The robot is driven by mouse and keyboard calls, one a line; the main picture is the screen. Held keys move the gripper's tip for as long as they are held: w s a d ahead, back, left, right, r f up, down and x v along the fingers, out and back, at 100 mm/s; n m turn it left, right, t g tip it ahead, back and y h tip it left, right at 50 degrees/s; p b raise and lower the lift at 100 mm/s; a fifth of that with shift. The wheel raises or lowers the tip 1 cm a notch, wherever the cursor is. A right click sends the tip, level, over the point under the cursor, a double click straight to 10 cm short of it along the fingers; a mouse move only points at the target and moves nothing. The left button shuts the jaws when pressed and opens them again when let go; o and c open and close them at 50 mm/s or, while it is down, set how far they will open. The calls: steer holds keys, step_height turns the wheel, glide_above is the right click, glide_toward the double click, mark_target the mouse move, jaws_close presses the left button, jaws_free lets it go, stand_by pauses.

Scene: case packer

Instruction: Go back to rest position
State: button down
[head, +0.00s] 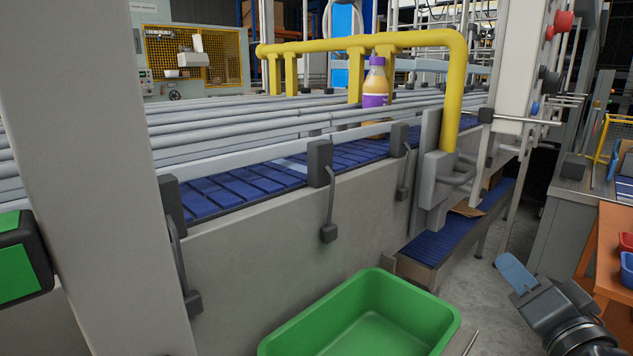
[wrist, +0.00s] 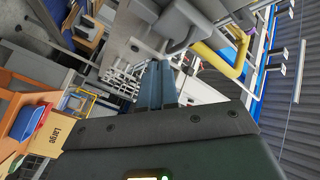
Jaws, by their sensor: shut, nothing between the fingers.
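My gripper (head: 514,272) is at the lower right of the head view, its blue fingers raised up and to the left. It is clear of the conveyor and the bin. In the wrist view the two blue fingers (wrist: 157,88) lie close together, shut with nothing between them. The fingers point toward the machine frame and the yellow pipe.
A green bin (head: 440,325), empty where visible, stands low in front of the blue conveyor (head: 230,192). A bottle (head: 375,85) stands on the conveyor beyond the rails. A yellow pipe (head: 455,95) arches over it. An orange table (head: 610,250) with bins stands right.

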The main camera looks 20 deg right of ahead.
steer(key=s+a+f+n+g+y, duration=0.25)
steer(key=s+a+f+n, duration=0.25)
steer(key=s+a+f, duration=0.8)
steer(key=s+a+n+y, duration=0.2)
steer(key=s+a+n, duration=0.1)
steer(key=s, duration=0.4)
steer(key=s+a+n+y, duration=0.2)
steer(key=s+a+n, duration=0.1)
steer(key=s+n, duration=0.2)
steer(key=shift+s+a, duration=0.3)
steer(key=shift+s, duration=0.95)
